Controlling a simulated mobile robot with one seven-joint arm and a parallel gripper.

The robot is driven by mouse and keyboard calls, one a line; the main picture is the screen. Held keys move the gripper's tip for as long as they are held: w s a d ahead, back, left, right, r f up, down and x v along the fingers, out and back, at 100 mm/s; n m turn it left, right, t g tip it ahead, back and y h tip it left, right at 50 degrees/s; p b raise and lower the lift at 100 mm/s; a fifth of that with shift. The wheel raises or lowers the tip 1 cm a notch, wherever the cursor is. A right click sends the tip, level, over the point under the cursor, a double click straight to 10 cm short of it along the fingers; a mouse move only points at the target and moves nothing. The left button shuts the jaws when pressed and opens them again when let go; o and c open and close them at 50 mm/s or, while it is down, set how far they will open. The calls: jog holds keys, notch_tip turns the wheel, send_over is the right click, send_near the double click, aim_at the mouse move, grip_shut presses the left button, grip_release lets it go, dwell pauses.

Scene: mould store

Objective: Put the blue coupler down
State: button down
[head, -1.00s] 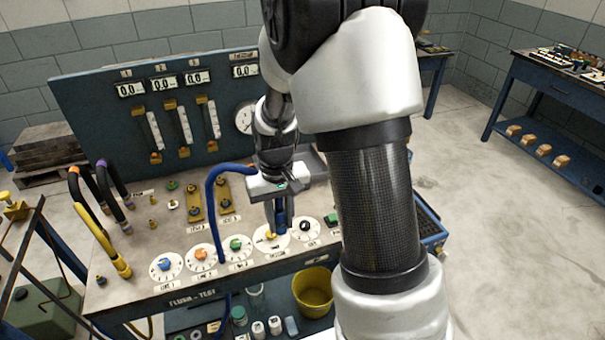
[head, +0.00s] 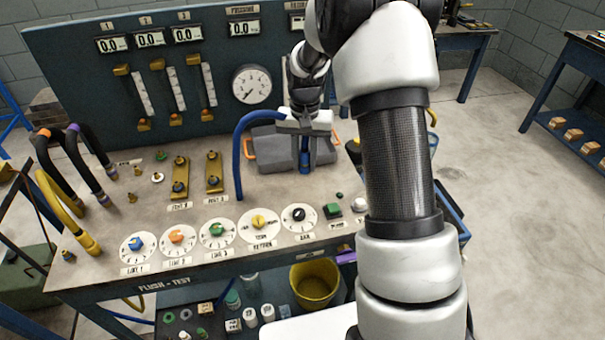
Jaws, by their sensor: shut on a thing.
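The blue coupler (head: 304,162) hangs upright in my gripper (head: 305,150) in the head view, with its lower end showing between and below the fingers. My gripper is shut on it and points down. A blue hose (head: 240,150) rises from the bench top and arches over toward my gripper; its join to the coupler is hidden behind the hand. The coupler shows in front of a grey tray (head: 262,165) with orange handles. I cannot tell whether it touches anything below.
The bench top (head: 130,215) carries several dials at its front edge, such as the yellow one (head: 259,223). Two brass manifolds (head: 214,172) stand left of the blue hose. Black and yellow hoses (head: 62,195) arch at the left. A gauge panel (head: 90,80) closes the back.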

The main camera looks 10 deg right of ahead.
aim_at(305, 168)
jog(key=shift+f, duration=2.75)
jog(key=shift+f, duration=0.25)
jog(key=c, duration=1.5)
grip_release()
jog(key=shift+r, duration=0.1)
jog(key=shift+o, duration=0.2)
